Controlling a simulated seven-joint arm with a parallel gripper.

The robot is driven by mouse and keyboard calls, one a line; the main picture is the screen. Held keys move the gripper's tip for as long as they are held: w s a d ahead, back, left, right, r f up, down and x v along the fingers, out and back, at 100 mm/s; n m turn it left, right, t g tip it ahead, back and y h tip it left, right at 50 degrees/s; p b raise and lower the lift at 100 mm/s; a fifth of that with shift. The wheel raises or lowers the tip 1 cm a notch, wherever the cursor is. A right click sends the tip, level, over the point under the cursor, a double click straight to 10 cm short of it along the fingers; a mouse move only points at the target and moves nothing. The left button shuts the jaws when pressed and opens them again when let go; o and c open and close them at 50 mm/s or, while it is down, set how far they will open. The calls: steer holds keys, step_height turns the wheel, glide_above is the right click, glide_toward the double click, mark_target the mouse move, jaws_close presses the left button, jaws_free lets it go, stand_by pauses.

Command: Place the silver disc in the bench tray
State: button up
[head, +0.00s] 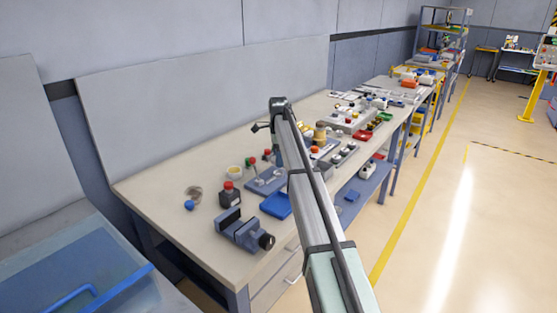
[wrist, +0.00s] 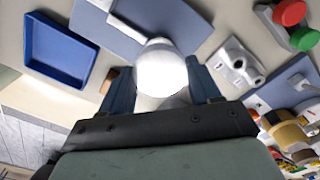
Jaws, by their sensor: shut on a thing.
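In the wrist view, my gripper (wrist: 158,88) has its two blue-grey fingers on either side of a bright, pale round thing, which I take to be the silver disc (wrist: 162,72). It is held between the fingers, its face washed out by glare. The blue bench tray (wrist: 58,50) is at the upper left of the wrist view, apart from the disc, and its visible floor is empty. In the head view the tray (head: 276,205) lies near the bench's front edge, left of my arm. There my gripper and the disc are hidden behind my arm.
A grey-blue plate (wrist: 190,22) lies below the gripper. Red and green knobs (wrist: 290,12) and yellow rolls (wrist: 292,137) are to the right. In the head view, a vise (head: 240,232) and a red-topped dark block (head: 230,196) stand left of the tray.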

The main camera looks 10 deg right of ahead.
steer(key=shift+r, duration=0.3)
